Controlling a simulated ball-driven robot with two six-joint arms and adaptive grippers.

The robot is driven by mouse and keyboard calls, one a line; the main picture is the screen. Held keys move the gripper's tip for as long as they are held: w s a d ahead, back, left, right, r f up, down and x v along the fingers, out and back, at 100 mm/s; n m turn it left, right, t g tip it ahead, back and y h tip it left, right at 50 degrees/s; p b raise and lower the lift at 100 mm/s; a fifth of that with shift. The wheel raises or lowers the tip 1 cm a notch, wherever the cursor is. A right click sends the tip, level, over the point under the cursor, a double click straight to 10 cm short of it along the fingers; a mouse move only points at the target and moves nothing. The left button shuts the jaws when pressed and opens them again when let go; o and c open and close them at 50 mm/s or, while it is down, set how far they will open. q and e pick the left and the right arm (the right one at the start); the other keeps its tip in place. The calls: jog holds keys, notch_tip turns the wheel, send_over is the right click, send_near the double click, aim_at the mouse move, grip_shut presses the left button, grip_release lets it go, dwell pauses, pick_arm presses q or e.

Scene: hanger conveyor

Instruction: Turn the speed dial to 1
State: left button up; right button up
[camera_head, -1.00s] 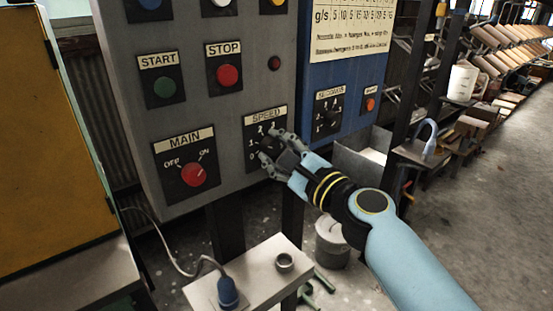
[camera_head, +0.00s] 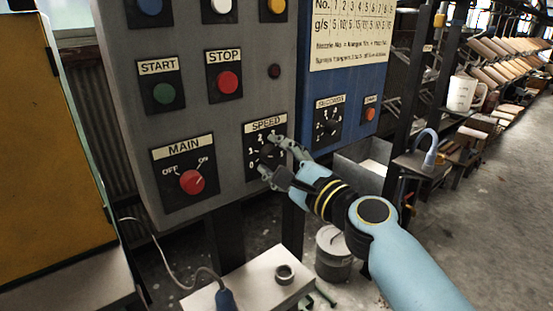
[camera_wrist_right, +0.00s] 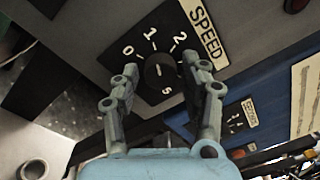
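The speed dial (camera_head: 267,154) is a dark round knob on a black plate under the SPEED label (camera_head: 266,124) of the grey panel. It also shows in the right wrist view (camera_wrist_right: 160,73), with 0, 1, 2 and 5 readable around it. Which number its pointer marks is not clear. My right gripper (camera_head: 270,158) is at the dial's plate, one finger above and one below the knob. In the wrist view its fingers (camera_wrist_right: 159,66) are spread on either side of the knob, with gaps visible on both sides. My left gripper is not in view.
The red MAIN knob (camera_head: 192,182) is left of the speed plate, with the STOP (camera_head: 228,82) and START (camera_head: 164,94) buttons above. A second dial (camera_head: 327,127) is on the blue panel (camera_head: 348,85) to the right. A small white table (camera_head: 252,280) stands below.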

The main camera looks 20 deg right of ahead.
jog(key=shift+o, duration=0.6)
jog(key=shift+s+d+f, duration=0.1)
jog(key=shift+s, duration=0.2)
jog(key=v, duration=1.1)
jog(key=shift+s, duration=0.2)
